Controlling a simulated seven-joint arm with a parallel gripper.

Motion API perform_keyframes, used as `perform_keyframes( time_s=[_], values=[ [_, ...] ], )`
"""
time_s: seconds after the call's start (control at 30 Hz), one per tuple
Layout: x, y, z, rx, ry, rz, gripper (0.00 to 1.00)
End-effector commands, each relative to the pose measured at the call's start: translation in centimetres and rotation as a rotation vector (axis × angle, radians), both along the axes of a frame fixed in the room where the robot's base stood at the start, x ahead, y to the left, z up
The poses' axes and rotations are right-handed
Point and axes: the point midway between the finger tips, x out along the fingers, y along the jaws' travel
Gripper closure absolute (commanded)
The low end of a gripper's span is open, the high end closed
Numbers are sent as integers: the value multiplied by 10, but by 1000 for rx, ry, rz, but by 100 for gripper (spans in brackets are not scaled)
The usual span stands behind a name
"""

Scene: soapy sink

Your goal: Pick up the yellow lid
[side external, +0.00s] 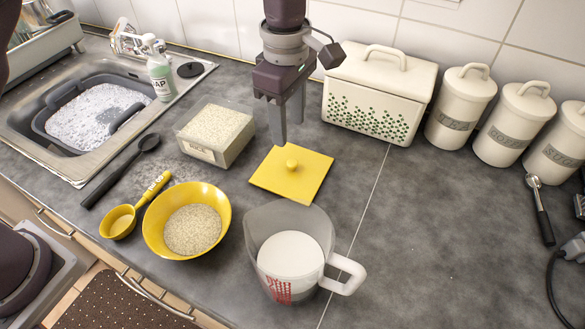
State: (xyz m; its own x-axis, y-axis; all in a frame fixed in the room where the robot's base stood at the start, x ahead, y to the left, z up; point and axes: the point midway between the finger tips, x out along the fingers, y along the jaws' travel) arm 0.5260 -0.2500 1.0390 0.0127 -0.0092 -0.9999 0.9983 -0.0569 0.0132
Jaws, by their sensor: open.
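The yellow lid (306,182) is a flat square with a small round knob (292,164) on top. It lies on the grey counter in the middle of the side external view, in front of the bread bin. My gripper (287,132) is open and empty, pointing down above the far left part of the lid. Its fingertips appear a little behind and above the knob; the exact height gap is hard to judge. Nothing covers the knob.
A box of grains (215,135) stands close left of the lid. A measuring jug (262,232) stands in front, with a yellow bowl (160,252) and yellow scoop (118,222) to the left. A cream bread bin (385,83) and canisters stand behind. The right counter is mostly clear.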

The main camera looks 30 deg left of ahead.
Motion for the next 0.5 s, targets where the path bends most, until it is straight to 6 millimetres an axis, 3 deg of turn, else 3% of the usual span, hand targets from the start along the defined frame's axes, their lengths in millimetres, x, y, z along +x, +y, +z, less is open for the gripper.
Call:
perform_keyframes(
  time_s=[0.1,0.5],
  values=[
    [2,-10,-20,10,15,53,54],
    [-6,-11,-82,9,15,56,54]
  ],
)
